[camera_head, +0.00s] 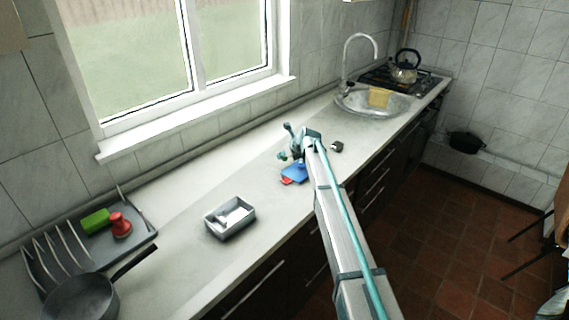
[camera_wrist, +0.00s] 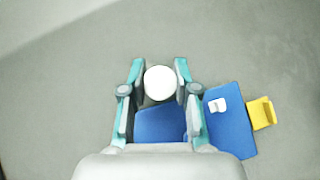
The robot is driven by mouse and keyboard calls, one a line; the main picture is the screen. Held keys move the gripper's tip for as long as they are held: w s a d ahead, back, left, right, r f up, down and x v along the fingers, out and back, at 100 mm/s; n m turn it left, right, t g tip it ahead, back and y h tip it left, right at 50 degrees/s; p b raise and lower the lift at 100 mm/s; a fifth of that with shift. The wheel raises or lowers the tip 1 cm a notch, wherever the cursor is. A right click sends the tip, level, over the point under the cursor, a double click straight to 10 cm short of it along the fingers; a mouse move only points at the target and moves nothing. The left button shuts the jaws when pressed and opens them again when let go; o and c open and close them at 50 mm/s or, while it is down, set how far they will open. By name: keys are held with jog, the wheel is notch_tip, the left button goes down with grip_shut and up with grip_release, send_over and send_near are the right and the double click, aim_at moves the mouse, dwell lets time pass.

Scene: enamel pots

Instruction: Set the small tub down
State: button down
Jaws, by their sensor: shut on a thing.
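In the wrist view, my gripper (camera_wrist: 160,90) is shut on a small tub (camera_wrist: 160,83), which shows from above as a plain white round top between the two teal fingers. In the head view, my gripper (camera_head: 290,145) is over the middle of the counter, near a blue flat thing. The tub is not clear in that view, where my gripper and arm hide much of that spot. I cannot tell whether its base touches the counter.
A blue flat thing (camera_head: 296,172) lies just under my gripper; the wrist view shows it with a yellow piece (camera_wrist: 262,112). A grey tray (camera_head: 231,217), dish rack (camera_head: 62,262), pan (camera_head: 82,298) and sink (camera_head: 372,103) share the counter (camera_head: 180,200). A small dark object (camera_head: 336,146) lies right of my gripper.

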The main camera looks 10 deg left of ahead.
jog(key=s+d+r+b, duration=0.2)
jog(key=s+r, duration=0.2)
jog(key=s, duration=0.4)
jog(key=s+d+r+b, duration=0.2)
jog(key=s+r, duration=0.3)
jog(key=s, duration=0.3)
jog(key=s+d+r+m+t+h, duration=0.1)
jog(key=s+d+r+m, duration=0.1)
jog(key=s+d, duration=0.9)
jog(key=s+d+r+m+h, duration=0.2)
jog(key=s+d, duration=1)
jog(key=d, duration=0.2)
jog(key=shift+d+m+t, duration=0.2)
jog(key=shift+m+t, duration=0.2)
jog(key=shift+s+a, duration=0.1)
